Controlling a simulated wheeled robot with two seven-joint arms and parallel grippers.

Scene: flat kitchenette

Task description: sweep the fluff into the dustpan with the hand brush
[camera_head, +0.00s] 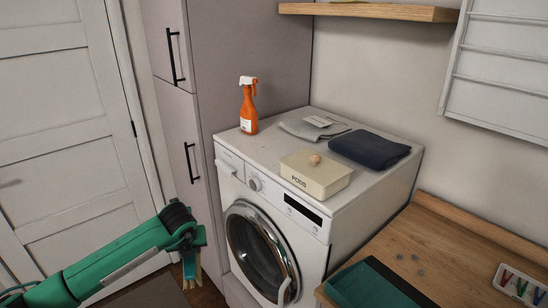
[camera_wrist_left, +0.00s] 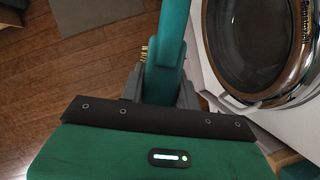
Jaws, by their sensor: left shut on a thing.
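My left gripper (camera_head: 188,245) is at the lower left in the head view, in front of the cabinet and left of the washing machine. It is shut on the hand brush (camera_head: 189,266), whose pale bristles hang down. In the left wrist view the brush's teal body (camera_wrist_left: 174,40) runs up between the fingers of my left gripper (camera_wrist_left: 160,88). The dark teal dustpan (camera_head: 366,287) lies on the wooden counter at the bottom, partly cut off by the frame. Small grey tufts of fluff (camera_head: 415,258) lie on the counter just beyond it. My right gripper is not in view.
The washing machine (camera_head: 270,240) stands between my left gripper and the wooden counter (camera_head: 460,250). On it are an orange spray bottle (camera_head: 249,110), a pods box (camera_head: 316,177) and folded cloths (camera_head: 370,147). A peg tray (camera_head: 520,284) is at the counter's right.

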